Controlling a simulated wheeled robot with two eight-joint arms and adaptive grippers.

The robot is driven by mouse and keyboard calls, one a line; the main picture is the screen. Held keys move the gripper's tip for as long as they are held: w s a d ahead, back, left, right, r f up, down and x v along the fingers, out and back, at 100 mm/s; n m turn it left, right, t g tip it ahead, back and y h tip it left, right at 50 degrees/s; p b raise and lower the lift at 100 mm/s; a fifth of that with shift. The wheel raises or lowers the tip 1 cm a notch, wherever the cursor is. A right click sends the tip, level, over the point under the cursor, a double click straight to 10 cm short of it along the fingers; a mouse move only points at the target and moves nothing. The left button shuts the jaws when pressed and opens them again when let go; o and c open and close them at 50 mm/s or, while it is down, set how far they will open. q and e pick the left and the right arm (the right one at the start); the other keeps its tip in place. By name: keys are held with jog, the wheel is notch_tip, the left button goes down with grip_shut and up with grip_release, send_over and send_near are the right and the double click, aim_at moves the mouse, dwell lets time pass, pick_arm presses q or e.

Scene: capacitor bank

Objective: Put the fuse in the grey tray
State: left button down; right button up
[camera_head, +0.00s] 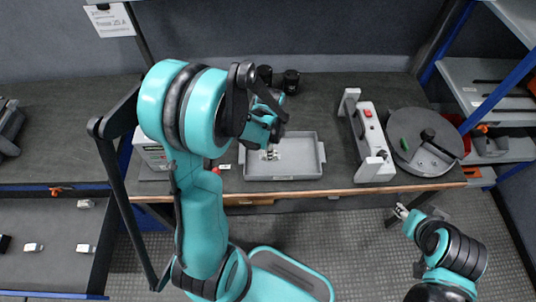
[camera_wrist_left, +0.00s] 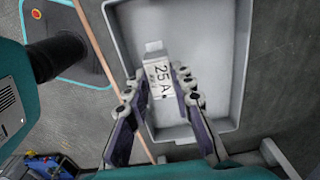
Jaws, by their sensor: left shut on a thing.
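The grey tray (camera_head: 300,158) lies on the workbench near its front edge, and it fills the middle of the left wrist view (camera_wrist_left: 222,105). My left gripper (camera_head: 270,152) is over the tray's left part. In the left wrist view the left gripper (camera_wrist_left: 158,92) is shut on the fuse (camera_wrist_left: 157,76), a pale block marked "25 A". The fuse is over the tray's floor; I cannot tell whether it touches it. My right gripper (camera_head: 401,211) is in front of the bench, away from the tray; its fingers are too small to judge.
A grey device with a red switch (camera_head: 368,135) stands right of the tray, and a round dark plate (camera_head: 425,142) lies beyond it. Two black cylinders (camera_head: 290,82) stand behind the tray. An open drawer (camera_head: 60,245) at the left holds several small blocks.

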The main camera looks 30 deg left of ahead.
pick_arm(q)
jog(key=w+a+f+b, duration=0.1)
jog(key=w+a+f, duration=0.1)
jog(key=a, duration=0.1)
jog(key=shift+w+f, duration=0.35)
notch_tip(320, 180, down, 4)
jog(key=shift+r+b, duration=0.1)
jog(key=shift+b, duration=0.95)
jog(key=shift+r, duration=0.1)
jog(key=shift+f, duration=0.25)
jog(key=c, duration=1.3)
grip_release()
jog(key=shift+c, duration=0.2)
jog(key=shift+o, duration=0.2)
jog(key=shift+r, duration=0.1)
